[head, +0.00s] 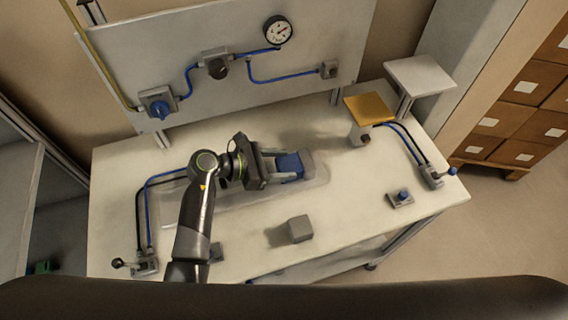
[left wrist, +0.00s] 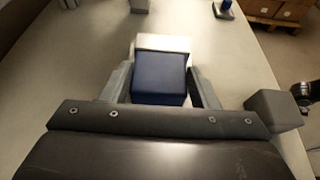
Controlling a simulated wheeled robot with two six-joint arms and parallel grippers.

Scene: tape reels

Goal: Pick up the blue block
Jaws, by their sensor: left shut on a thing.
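The blue block (head: 290,166) is between the fingers of my left gripper (head: 284,165), over the middle of the worktable (head: 190,150). In the left wrist view the blue block (left wrist: 159,80) fills the gap between the two grey fingers of the left gripper (left wrist: 163,88), which are shut on its sides. A pale block (head: 307,164) is right beside its far side; it also shows in the left wrist view (left wrist: 163,42). I cannot tell whether the blue block is clear of the surface below. My right gripper is not seen.
A clear, shallow tray (head: 250,203) lies under the left arm. A grey cube (head: 300,229) stands near the front edge. A yellow-topped stand (head: 369,109) and a small switch with a blue knob (head: 401,198) are to the right. An upright panel (head: 215,95) with a gauge stands behind.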

